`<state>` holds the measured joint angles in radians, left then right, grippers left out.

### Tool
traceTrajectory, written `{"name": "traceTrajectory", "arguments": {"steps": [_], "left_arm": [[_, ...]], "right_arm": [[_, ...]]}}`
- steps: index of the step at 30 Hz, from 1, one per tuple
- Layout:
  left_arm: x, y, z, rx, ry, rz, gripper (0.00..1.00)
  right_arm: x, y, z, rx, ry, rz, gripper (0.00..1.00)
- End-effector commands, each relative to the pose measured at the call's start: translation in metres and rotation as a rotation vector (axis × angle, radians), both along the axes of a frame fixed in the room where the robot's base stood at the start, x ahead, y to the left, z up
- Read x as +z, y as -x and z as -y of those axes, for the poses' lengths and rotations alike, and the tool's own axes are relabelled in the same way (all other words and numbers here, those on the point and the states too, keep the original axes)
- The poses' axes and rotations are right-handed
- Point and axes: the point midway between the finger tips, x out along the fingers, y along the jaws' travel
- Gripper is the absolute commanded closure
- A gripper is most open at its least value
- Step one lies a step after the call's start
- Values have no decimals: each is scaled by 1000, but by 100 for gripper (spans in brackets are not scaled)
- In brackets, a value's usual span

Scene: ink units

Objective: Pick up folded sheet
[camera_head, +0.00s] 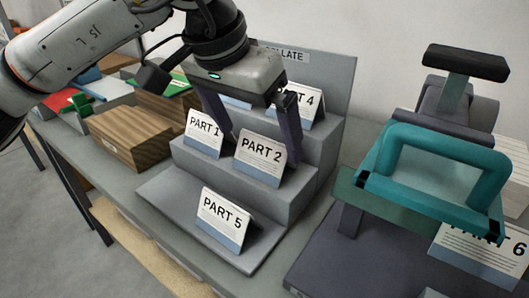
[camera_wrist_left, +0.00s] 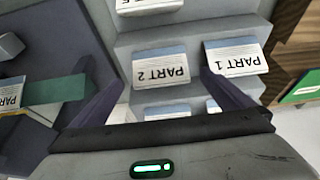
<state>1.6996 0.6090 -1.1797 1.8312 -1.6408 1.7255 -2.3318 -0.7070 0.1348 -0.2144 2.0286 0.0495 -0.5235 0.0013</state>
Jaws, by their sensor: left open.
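Several folded sheets stand like tents on a grey stepped stand (camera_head: 155,200). The sheet PART 5 (camera_head: 223,220) is on the lowest step. PART 1 (camera_head: 204,133) and PART 2 (camera_head: 260,158) are on the middle step. PART 4 (camera_head: 304,102) is higher up, with another sheet beside it mostly hidden behind my gripper. My left gripper (camera_head: 258,145) is open above the stand, its fingers pointing down around the middle-step area. In the left wrist view, PART 2 (camera_wrist_left: 161,66) appears between the fingers and PART 1 (camera_wrist_left: 236,57) near one finger. My right gripper is not seen.
A teal-handled press (camera_head: 435,170) stands at the right, with the sheet PART 6 (camera_head: 484,254) at its front. Wooden blocks (camera_head: 130,138) and coloured items lie at the left. A grey back panel (camera_head: 325,72) rises behind the top step.

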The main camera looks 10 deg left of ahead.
Motion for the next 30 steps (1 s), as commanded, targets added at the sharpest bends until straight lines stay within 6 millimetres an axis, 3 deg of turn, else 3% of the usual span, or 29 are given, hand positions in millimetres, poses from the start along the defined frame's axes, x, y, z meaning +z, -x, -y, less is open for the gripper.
{"name": "traceTrajectory", "arguments": {"steps": [7,14,15,23,30], "left_arm": [[-33,-17,7,1,0,-3,0],[-36,-19,7,0,0,-1,0],[-36,-19,7,0,0,-1,2],[-36,-18,7,0,0,-1,43],[-34,-19,7,0,0,0,44]], "right_arm": [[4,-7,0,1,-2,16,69],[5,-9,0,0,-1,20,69],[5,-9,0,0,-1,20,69],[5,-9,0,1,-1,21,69],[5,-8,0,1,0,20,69]]}}
